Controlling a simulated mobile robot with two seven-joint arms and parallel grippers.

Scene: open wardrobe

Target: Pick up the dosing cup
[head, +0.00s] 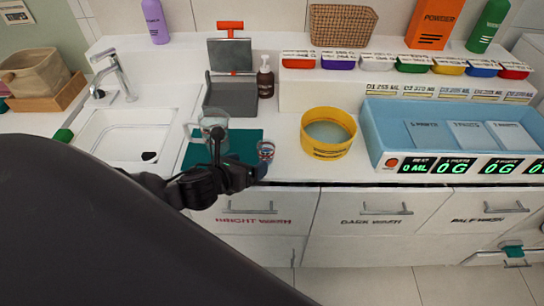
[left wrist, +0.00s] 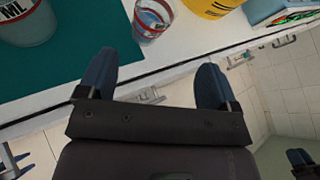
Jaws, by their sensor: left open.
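The dosing cup (head: 265,151) is a small clear cup with red and blue markings. It stands on the white counter near the front edge, just right of the teal mat (head: 193,155). In the left wrist view the cup (left wrist: 153,16) is at the top, beyond the fingertips and apart from them. My left gripper (head: 252,176) is at the counter's front edge, close to the cup on its near side. Its two dark fingers (left wrist: 155,70) are spread wide with nothing between them.
A clear measuring jug (head: 213,121) stands on the mat, partly behind my arm. A yellow round container (head: 328,150) is right of the cup, and a blue tray (head: 374,125) is farther right. Drawers (head: 247,208) lie below the edge. A sink (head: 122,137) is at left.

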